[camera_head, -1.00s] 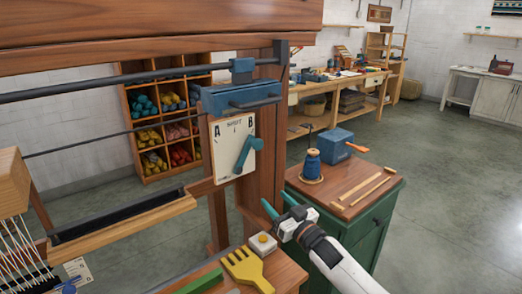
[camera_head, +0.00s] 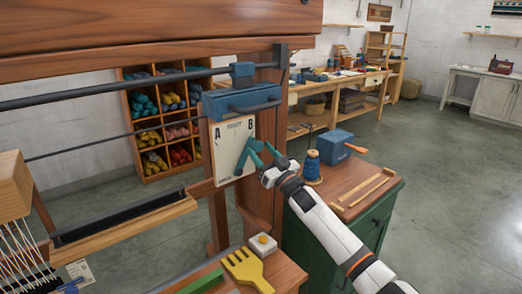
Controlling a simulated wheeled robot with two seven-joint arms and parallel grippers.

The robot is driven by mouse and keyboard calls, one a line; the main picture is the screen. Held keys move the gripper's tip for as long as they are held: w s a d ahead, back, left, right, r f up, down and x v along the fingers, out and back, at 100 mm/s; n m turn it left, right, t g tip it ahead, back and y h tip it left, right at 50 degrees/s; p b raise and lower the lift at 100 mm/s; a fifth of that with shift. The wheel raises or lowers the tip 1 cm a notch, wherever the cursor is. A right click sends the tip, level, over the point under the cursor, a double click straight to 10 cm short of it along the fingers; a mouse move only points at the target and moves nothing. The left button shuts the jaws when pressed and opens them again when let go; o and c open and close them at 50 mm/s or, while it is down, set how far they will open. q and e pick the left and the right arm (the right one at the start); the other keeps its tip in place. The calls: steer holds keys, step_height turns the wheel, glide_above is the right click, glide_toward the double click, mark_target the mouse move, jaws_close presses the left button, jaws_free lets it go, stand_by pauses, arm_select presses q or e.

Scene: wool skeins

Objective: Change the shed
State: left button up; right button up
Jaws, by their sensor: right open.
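The loom's wooden post carries a white plate (camera_head: 222,160) marked A on the left and B on the right. A teal lever (camera_head: 243,154) is mounted on the plate, its upper end slanting up and right towards B. My right gripper (camera_head: 262,152) is open, with its teal fingers just right of the lever's upper end. I cannot tell whether a finger touches the lever. My left gripper is not in view. White warp threads (camera_head: 22,255) show at the lower left.
A green cabinet (camera_head: 368,235) stands to the right, with a blue spool (camera_head: 312,166), a blue box (camera_head: 335,147) and wooden sticks on top. A yellow comb (camera_head: 246,270) and a white block with a round button (camera_head: 262,245) lie on the bench below. Metal bars cross the loom above.

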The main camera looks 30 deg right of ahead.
steer(key=shift+w+r, duration=0.15)
steer(key=shift+w, duration=0.25)
steer(key=shift+c, duration=0.3)
jaws_close()
